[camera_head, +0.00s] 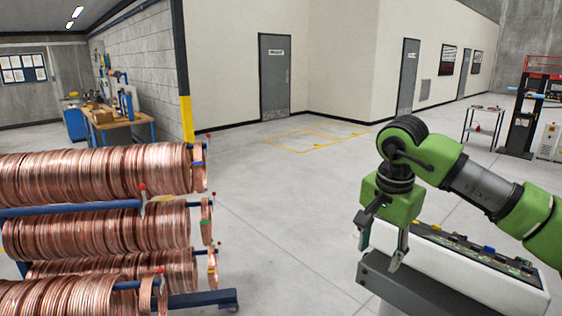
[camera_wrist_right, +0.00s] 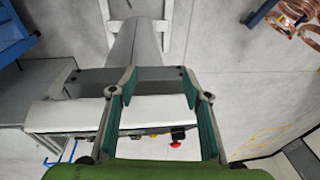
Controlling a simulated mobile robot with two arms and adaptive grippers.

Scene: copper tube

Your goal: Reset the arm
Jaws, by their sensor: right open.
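My right arm, green with dark joints, comes in from the right in the head view. Its gripper (camera_head: 381,254) points down, with its fingers apart and nothing between them. The right wrist view shows the same gripper (camera_wrist_right: 160,78) with both green-padded fingers spread and empty. Copper tube coils (camera_head: 100,175) hang in several rows on a blue rack (camera_head: 205,299) at the left of the head view. The right gripper is well to the right of the rack and touches no coil. A few coils (camera_wrist_right: 300,12) show at the top right of the wrist view. My left gripper is not in view.
Open grey floor (camera_head: 290,215) lies between the rack and my right arm. A workbench (camera_head: 115,125) stands by the block wall at the back left. A small cart (camera_head: 484,122) and a black-and-red machine (camera_head: 520,115) stand at the back right.

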